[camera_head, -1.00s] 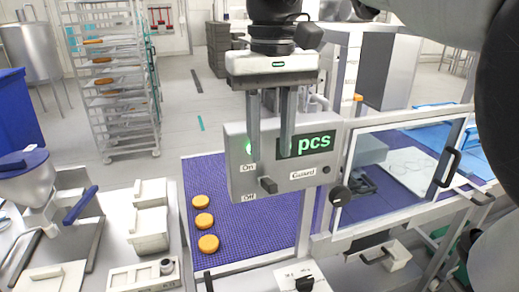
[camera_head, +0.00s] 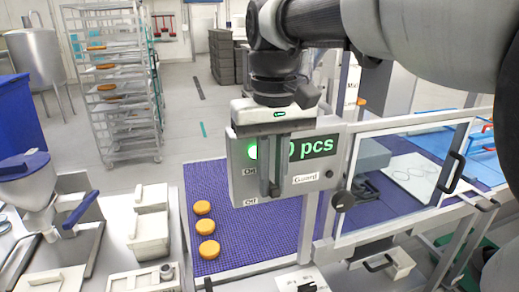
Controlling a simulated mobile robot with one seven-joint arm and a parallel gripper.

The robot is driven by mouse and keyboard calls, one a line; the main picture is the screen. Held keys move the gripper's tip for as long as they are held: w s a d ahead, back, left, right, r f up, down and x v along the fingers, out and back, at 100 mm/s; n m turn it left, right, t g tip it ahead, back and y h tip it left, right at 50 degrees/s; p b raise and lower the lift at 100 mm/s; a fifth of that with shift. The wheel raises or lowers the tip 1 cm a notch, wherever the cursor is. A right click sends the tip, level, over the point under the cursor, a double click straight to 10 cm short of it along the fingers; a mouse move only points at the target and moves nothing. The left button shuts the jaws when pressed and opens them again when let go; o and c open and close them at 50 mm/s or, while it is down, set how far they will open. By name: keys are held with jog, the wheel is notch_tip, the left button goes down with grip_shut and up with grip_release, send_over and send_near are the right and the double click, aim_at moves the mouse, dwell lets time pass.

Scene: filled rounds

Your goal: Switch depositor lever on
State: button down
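The grey control panel (camera_head: 310,179) stands above the purple belt. It has "On" and "Off" labels at its left, a lit green lamp (camera_head: 252,150) and a green display reading "pcs" with a digit partly covered. My gripper (camera_head: 270,190) hangs in front of the panel, fingers pointing down, between the lamp and the display. Its fingers are close together and look shut. The fingertips are beside the labels and cover most of the small dark lever there. I cannot tell whether they touch the lever or its exact position.
Several round orange items lie around; a row sits on the purple belt (camera_head: 235,225). A clear guard (camera_head: 405,180) with a black handle is right of the panel. A hopper with a blue lever (camera_head: 80,208) stands left. A tray rack (camera_head: 115,90) is behind.

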jog(key=shift+w+r+g+p, duration=0.2)
jog(key=shift+r+g+p, duration=0.35)
jog(key=shift+p, duration=1.4)
jog(key=shift+w+a+f+g+h+p, duration=0.1)
jog(key=shift+w+g+h+p, duration=0.25)
jog(key=shift+p, duration=0.9)
jog(key=shift+s+f, duration=0.1)
jog(key=shift+s, duration=0.05)
jog(key=c, duration=1.7)
grip_release()
jog(key=w+r, duration=0.1)
jog(key=r, duration=0.4)
jog(key=w+r+p, duration=0.1)
jog(key=r, duration=0.5)
jog(key=w+a+r+p, duration=0.1)
jog(key=r, duration=0.5)
jog(key=shift+d, duration=0.15)
